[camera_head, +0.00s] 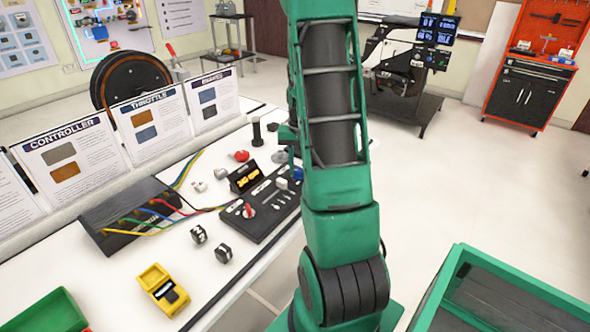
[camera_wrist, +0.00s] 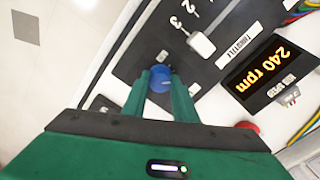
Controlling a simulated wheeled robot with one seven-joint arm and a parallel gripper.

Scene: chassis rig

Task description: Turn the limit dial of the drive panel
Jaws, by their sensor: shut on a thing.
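The dark drive panel (camera_wrist: 128,66) fills the upper middle of the wrist view; it also lies on the bench in the head view (camera_head: 262,223). A round blue dial (camera_wrist: 159,73) sits near its edge, and a small label beside it is too small to read. I take it as the limit dial; it also shows in the head view (camera_head: 297,173). My gripper (camera_wrist: 161,80) is shut on the blue dial, one finger on each side. My arm hides most of the gripper in the head view. A white throttle lever (camera_wrist: 200,44) stands close by, beside numbers.
A display (camera_wrist: 262,75) reads 240 rpm beside the panel. A red button (camera_wrist: 248,127) is close to my gripper. A red-handled switch (camera_head: 249,210) is on the panel. A yellow meter (camera_head: 163,289), black blocks (camera_head: 223,253) and a wired controller box (camera_head: 128,222) share the bench.

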